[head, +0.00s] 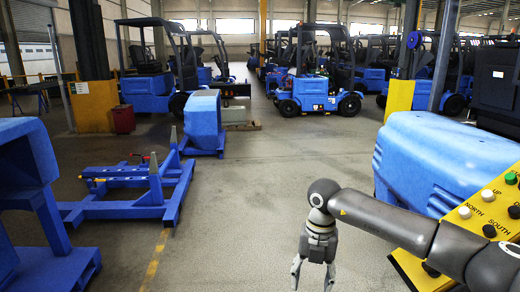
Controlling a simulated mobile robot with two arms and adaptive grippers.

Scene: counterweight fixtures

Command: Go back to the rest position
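My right gripper (312,280) hangs pointing down at the bottom centre of the head view, over bare floor. Its two fingers are spread apart with nothing between them. Its arm comes in from the lower right and passes in front of a yellow control panel (478,207). The panel has black, white and green buttons and labels such as UP, NORTH and SOUTH. My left arm and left gripper are not in view.
A blue counterweight (440,155) stands behind the panel. A blue fixture frame (125,207) sits on the floor at left, with another blue counterweight (203,120) behind it. A blue body (22,160) stands at the left edge. Forklifts (318,85) fill the back. The middle floor is clear.

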